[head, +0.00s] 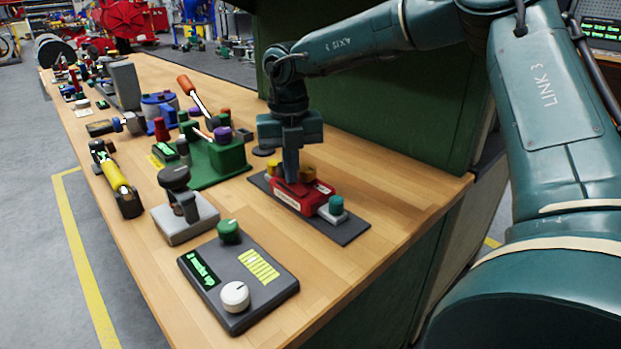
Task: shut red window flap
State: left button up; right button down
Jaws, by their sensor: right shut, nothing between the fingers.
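A red block-like part (318,197) with a pale label on its front sits on a dark base plate (345,228) on the wooden bench. It looks like the red window flap's unit, but I cannot tell which part is the flap or how far it is open. My right gripper (291,178) points down with its fingers shut and empty. Its tips are at the red part and hide some of it; I cannot tell whether they touch. My left gripper is not in view.
A teal knob on a grey block (336,206) stands at the plate's right end. A green unit (222,162) is to the left. A dark panel (265,285) with a white dial lies in front. A green wall (370,100) rises behind; bare bench lies to the right.

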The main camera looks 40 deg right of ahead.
jog(key=shift+w+r, duration=0.3)
jog(key=shift+w, duration=0.1)
jog(key=shift+r+p, duration=1.4)
jog(key=shift+r, duration=1.05)
jog(key=shift+s+r+p, duration=0.1)
jog(key=shift+r+p, duration=0.5)
jog(key=shift+r, duration=0.3)
jog(key=shift+f, duration=0.1)
